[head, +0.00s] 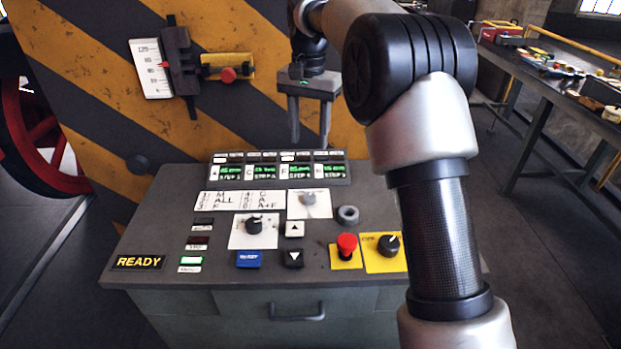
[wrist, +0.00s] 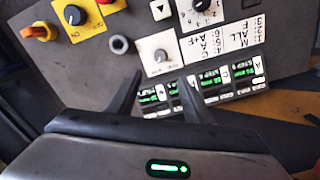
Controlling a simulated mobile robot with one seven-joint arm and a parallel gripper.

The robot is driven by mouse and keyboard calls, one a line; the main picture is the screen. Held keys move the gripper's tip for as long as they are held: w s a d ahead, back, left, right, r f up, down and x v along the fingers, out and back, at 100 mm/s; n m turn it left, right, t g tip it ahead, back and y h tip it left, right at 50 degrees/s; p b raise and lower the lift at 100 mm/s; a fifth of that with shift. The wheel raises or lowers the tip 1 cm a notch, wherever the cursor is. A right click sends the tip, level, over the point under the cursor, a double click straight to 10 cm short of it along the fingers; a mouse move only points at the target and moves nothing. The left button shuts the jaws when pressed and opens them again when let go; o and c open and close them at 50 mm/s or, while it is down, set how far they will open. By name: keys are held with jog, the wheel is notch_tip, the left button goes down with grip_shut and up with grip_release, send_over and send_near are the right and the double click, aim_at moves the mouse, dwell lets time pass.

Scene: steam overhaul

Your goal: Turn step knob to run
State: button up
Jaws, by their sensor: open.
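My gripper (head: 310,143) is open and empty, its fingers pointing down above the display strip at the back of the console. In the wrist view my gripper (wrist: 158,78) has its fingertips near a small grey knob on a white plate (wrist: 160,56), with no contact clear. That grey knob (head: 309,199) stands in the middle of the console in the head view. A black knob on a yellow plate (head: 388,243) sits at right. A black dial on a white plate (head: 254,225) sits left of centre. The labels are too small to tell which is the step knob.
A red button (head: 347,244), a grey ring (head: 348,214) and two arrow buttons (head: 294,229) stand among the knobs. The display strip (head: 278,170) rises behind them. A striped panel (head: 90,60) stands behind the console. An orange knob (wrist: 40,32) shows in the wrist view.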

aim_at(309, 196)
notch_tip(309, 196, down, 17)
jog(key=shift+s+f+b, duration=0.1)
jog(key=shift+f+b, duration=0.05)
jog(key=shift+b, duration=1.1)
jog(key=c, duration=1.1)
jog(key=shift+o, duration=0.2)
jog(key=n+p, duration=0.2)
jog(key=n, duration=0.3)
jog(key=shift+p, duration=0.3)
jog(key=n+p, duration=0.1)
jog(key=n, duration=0.5)
jog(key=shift+n+p, duration=0.4)
